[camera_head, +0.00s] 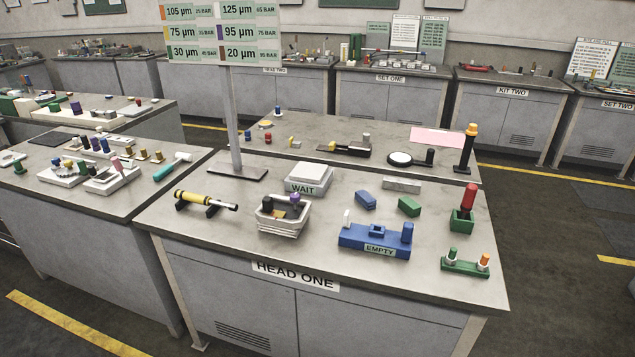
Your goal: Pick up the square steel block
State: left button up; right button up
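A light grey, metal-looking block (401,185) lies flat on the HEAD ONE table (345,190), towards its back right. It looks longer than it is wide; it is the closest match I see to the square steel block. It stands apart from the blue block (366,200) and the green block (409,206) in front of it. Neither of my grippers shows in the head view.
A blue fixture marked EMPTY (352,238), a grey bin (270,221) with small parts and a white WAIT box (308,178) stand nearby. A red-topped green holder (462,218) is at right. A sign post (232,120) rises at left. Open floor lies right.

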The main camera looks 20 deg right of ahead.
aim_at(394, 184)
jog(key=l+u, duration=0.75)
jog(key=k+l+u, duration=0.15)
jog(key=l+u, duration=0.25)
jog(key=k+l+u, duration=0.15)
jog(key=l+u, duration=0.2)
jog(key=l, duration=0.15)
